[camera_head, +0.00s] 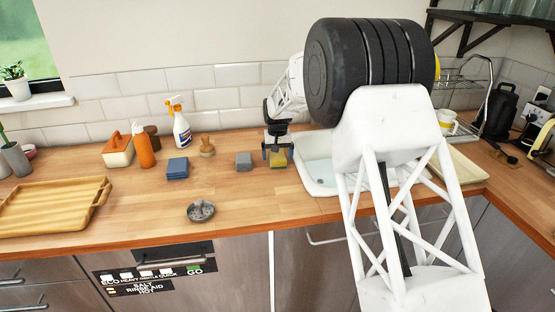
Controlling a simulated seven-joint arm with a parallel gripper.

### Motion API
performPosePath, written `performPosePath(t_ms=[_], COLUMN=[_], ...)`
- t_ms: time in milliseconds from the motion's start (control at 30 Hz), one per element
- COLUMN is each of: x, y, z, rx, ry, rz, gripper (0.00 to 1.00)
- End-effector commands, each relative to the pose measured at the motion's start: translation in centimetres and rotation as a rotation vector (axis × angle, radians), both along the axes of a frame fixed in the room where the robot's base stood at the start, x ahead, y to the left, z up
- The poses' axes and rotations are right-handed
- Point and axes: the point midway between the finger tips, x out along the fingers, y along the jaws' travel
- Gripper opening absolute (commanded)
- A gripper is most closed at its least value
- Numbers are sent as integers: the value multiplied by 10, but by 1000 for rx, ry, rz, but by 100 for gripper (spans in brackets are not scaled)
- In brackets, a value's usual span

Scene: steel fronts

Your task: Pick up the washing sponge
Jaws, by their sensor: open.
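A small yellow sponge (278,161) lies on the wooden counter just left of the sink, its top partly hidden by my gripper. My gripper (277,153) points down over it, jaws open, with one dark finger to each side of the sponge's upper part. I cannot tell from this view whether the fingers touch it or how far down they reach. A grey block (243,161) and a stack of blue pads (177,168) lie further left on the counter.
A wooden-handled brush (207,148), a spray bottle (181,128) and an orange bottle (144,147) stand at the back left. A metal bowl (201,211) sits near the front edge. The sink (317,174) is to the right, partly behind my arm. A wooden tray (50,207) lies far left.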

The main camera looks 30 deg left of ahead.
Motion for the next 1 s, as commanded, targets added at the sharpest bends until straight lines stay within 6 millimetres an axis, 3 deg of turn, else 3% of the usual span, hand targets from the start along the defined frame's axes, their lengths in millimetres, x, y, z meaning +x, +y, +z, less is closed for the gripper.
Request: performPosePath(t_ms=[667,1000], x=[0,0], y=[0,0], z=[-8,-8], rx=[1,1], ry=[-1,-1], rz=[0,0], gripper=[96,47])
